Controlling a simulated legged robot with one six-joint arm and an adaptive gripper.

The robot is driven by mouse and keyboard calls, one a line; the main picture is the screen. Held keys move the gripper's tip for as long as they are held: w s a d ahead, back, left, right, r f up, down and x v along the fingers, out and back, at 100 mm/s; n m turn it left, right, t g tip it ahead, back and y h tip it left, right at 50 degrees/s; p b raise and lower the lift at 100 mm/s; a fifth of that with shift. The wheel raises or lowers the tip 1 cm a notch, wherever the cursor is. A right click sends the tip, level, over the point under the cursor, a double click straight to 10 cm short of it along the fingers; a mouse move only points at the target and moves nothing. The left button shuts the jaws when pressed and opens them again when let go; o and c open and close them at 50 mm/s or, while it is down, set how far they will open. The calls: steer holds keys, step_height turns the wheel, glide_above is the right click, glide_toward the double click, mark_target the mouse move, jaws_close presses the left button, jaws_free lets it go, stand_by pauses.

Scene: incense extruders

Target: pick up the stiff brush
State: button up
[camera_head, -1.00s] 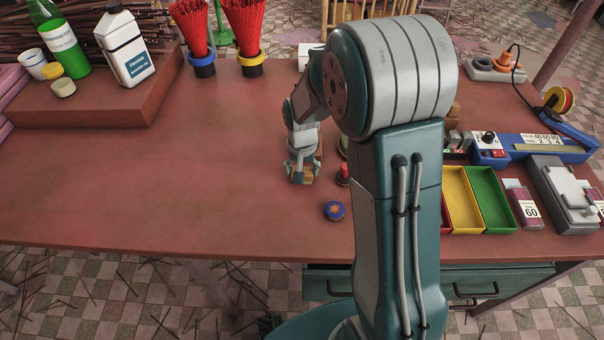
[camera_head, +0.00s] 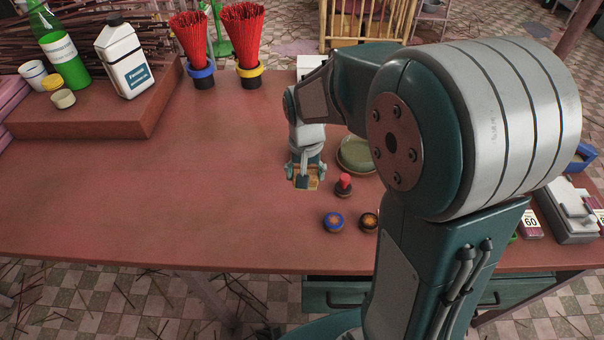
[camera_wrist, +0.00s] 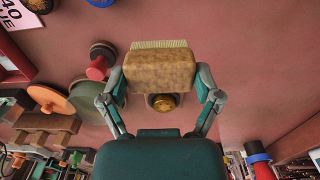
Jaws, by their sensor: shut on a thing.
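The stiff brush (camera_wrist: 160,72) has a worn tan wooden block and a row of pale bristles along one edge. In the wrist view it sits between both fingers of my gripper (camera_wrist: 162,84), which is shut on its two ends. In the head view my gripper (camera_head: 305,176) is over the middle of the table, with a small part of the brush (camera_head: 304,184) showing beneath it. I cannot tell exactly how far the brush is above the table.
A raised block (camera_head: 80,115) with bottles is at the back left. The table's left middle (camera_head: 180,195) is clear.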

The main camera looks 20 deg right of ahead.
steer(key=s+r, duration=0.4)
steer(key=s, duration=0.5)
steer(key=shift+a, duration=0.35)
steer(key=shift+s+r, duration=0.1)
steer(key=o, duration=0.6)
steer(key=c, duration=0.4)
steer(key=shift+c, duration=0.2)
